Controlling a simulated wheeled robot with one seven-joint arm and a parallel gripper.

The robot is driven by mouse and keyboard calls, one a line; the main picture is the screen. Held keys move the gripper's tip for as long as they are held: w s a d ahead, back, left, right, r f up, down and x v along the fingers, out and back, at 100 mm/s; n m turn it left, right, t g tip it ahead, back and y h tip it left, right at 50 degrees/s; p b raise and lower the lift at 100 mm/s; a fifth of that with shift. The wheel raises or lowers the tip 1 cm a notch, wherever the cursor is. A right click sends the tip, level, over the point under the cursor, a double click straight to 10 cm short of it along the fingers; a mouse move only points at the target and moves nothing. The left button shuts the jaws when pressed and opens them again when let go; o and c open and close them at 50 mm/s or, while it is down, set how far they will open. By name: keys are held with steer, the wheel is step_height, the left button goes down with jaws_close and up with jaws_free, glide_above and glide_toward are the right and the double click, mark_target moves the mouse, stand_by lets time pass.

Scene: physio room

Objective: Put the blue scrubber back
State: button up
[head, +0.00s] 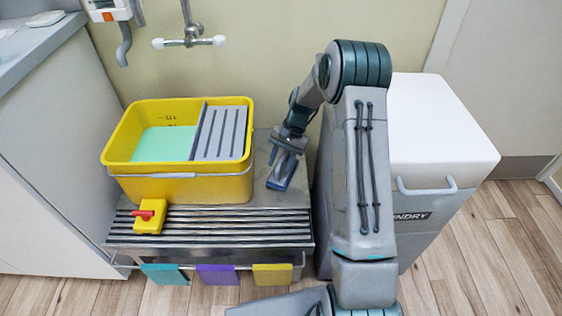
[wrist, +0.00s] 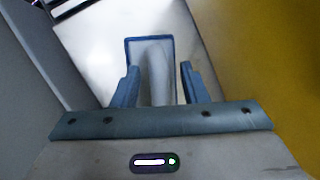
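The blue scrubber (head: 281,176) is at my gripper's tips, just right of the yellow bucket and over the bare right side of the metal stand. In the wrist view it shows as a blue-edged shape with a pale middle (wrist: 152,62) between the fingers. My gripper (head: 287,151) points down, and its blue fingers also show in the wrist view (wrist: 158,82). Whether the scrubber's underside touches the stand is hidden.
The yellow bucket (head: 180,188), with green water and a grey grid, stands close left. A yellow scrubber with a red handle (head: 148,217) lies on the slatted rack (head: 230,222). Coloured cloths hang in front. A white-lidded laundry bin (head: 440,130) is at the right.

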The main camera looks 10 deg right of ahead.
steer(key=p+v, duration=0.4)
steer(key=v, duration=0.8)
steer(key=s+a+r+n+t+h, duration=0.1)
steer(key=s+a+r+n+h, duration=0.2)
steer(key=s+r, duration=0.8)
steer(key=s+r+n+t+h, duration=0.1)
steer(key=s+n+t, duration=0.1)
steer(key=s, duration=1.7)
steer(key=shift+a+r+n+t, duration=0.2)
steer(key=shift+a+n+t, duration=0.25)
steer(key=shift+n, duration=0.35)
step_height(320, 180, up, 31)
steer(key=t+p, duration=0.1)
steer(key=p, duration=2.6)
steer(key=shift+d+f, duration=0.15)
steer(key=shift+t, duration=0.25)
